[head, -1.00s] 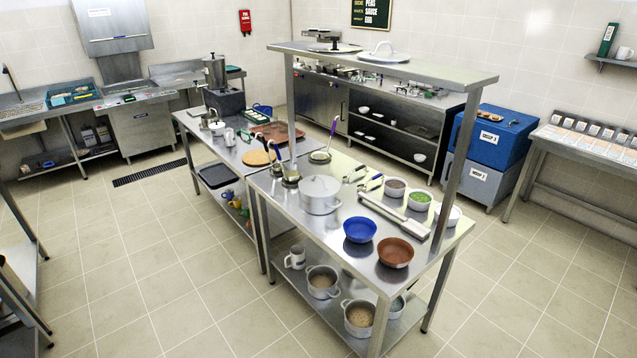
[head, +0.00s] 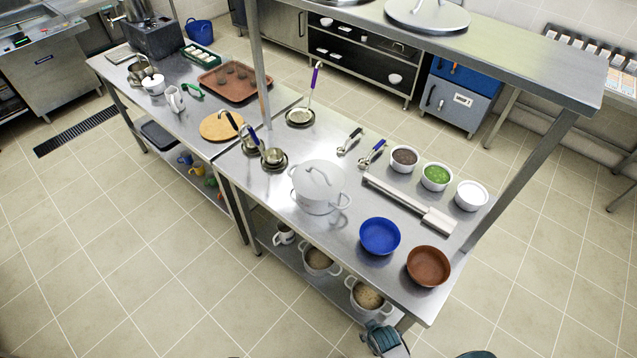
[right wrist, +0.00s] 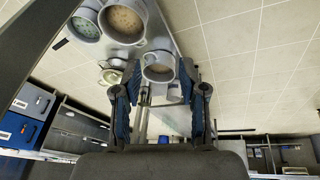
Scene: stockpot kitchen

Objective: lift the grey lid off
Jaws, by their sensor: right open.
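The light grey lid (head: 320,177) with its arched handle sits on the grey two-handled pot (head: 318,203) on the steel table. A larger grey lid or plate (head: 428,14) with a handle lies on the raised shelf. My right gripper (head: 384,340) shows at the bottom of the head view, low by the table's front edge, well away from the lidded pot. In the right wrist view my right gripper (right wrist: 160,72) is open, its fingers apart with nothing gripped; an open pot (right wrist: 158,68) appears beyond the fingers. My left gripper is not in view.
A blue bowl (head: 380,236) and a brown bowl (head: 428,265) stand right of the pot. Ladles (head: 273,157) stand at its left. The shelf post (head: 525,178) rises at the right. Open pots (head: 367,297) stand on the lower shelf. Floor at front left is clear.

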